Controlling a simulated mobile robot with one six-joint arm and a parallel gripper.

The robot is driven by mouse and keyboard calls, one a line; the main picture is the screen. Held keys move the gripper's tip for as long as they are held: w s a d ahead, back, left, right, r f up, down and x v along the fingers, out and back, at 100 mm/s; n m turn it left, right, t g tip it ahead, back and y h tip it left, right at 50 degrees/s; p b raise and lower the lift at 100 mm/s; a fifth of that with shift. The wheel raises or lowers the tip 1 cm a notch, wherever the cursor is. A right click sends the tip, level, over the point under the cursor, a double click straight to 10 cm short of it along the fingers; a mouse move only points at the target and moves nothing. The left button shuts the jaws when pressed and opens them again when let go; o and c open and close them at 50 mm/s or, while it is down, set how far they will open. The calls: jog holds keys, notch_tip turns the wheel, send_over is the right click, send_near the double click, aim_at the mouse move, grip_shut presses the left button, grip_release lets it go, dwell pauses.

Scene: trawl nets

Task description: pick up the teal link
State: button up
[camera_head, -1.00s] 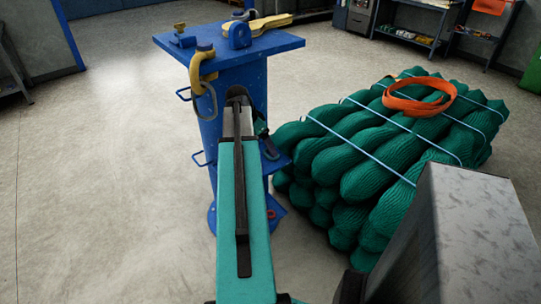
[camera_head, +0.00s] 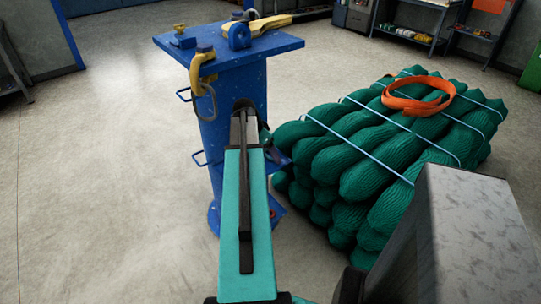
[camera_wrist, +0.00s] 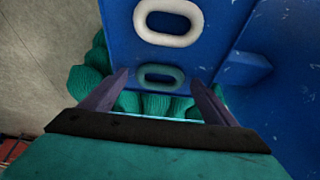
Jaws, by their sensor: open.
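The teal link (camera_wrist: 160,76) is a small oval ring against a blue panel of the stand in the wrist view. It shows between my open fingers, close to the panel's near edge. My gripper (camera_wrist: 160,84) is open and empty, with one finger to each side of the link. I cannot tell how much gap is left in depth. A pale grey oval link (camera_wrist: 168,23) lies just beyond the teal one.
Open floor (camera_head: 110,150) lies to the left.

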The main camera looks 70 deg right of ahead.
jog(key=c, duration=1.3)
jog(key=shift+r, duration=0.1)
jog(key=shift+r+b, duration=0.8)
jog(key=shift+r, duration=4.1)
